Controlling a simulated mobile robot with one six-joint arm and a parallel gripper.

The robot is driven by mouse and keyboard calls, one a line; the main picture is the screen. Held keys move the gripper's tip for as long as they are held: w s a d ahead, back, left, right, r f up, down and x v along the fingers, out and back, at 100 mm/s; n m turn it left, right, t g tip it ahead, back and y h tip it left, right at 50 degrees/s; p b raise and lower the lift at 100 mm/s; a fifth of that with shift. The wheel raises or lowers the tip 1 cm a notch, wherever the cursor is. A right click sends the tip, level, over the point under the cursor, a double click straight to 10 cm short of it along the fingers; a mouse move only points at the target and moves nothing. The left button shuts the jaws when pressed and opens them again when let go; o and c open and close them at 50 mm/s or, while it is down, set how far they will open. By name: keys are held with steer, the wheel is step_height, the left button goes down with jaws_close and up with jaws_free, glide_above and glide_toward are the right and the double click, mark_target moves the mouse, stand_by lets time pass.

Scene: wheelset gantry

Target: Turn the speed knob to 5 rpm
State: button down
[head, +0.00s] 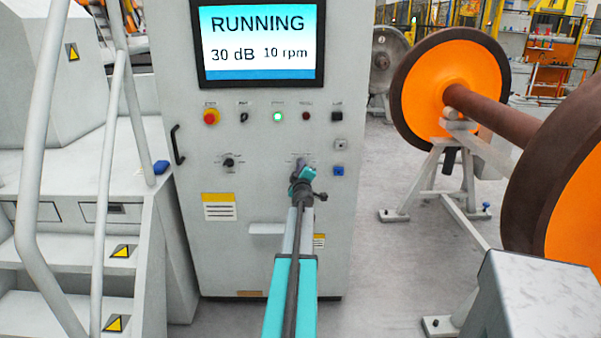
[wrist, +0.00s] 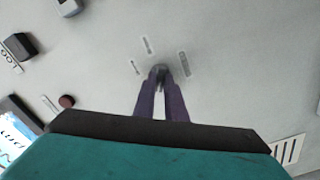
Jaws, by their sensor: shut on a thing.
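The grey control cabinet (head: 258,180) stands straight ahead. Its screen (head: 261,42) reads RUNNING, 30 dB and 10 rpm. My gripper (head: 301,172) is at the right-hand knob on the panel and mostly hides it in the head view. In the wrist view my two dark fingers (wrist: 161,80) are shut on that small dark knob (wrist: 159,69). Short labels stand around the knob, but I cannot read them or tell which one it points at. Another black knob (head: 229,162) sits to the left at about the same height, free of my gripper.
Above the knobs are a red emergency button (head: 211,116), a lit green button (head: 277,116) and a dark red button (head: 306,116). A blue button (head: 339,171) is right of my gripper. White steps with rails stand left; an orange wheelset (head: 450,85) stands right.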

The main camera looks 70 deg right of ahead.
steer(key=n, duration=0.3)
steer(key=s+n+b, duration=0.1)
steer(key=n, duration=0.1)
steer(key=shift+d+n, duration=0.2)
steer(key=shift+n, duration=0.2)
stand_by(0.4)
steer(key=c, duration=1.8)
jaws_free()
steer(key=shift+w, duration=0.2)
steer(key=shift+a, duration=0.1)
steer(key=shift+a, duration=0.15)
steer(key=v, duration=1.3)
steer(key=shift+s+a, duration=0.2)
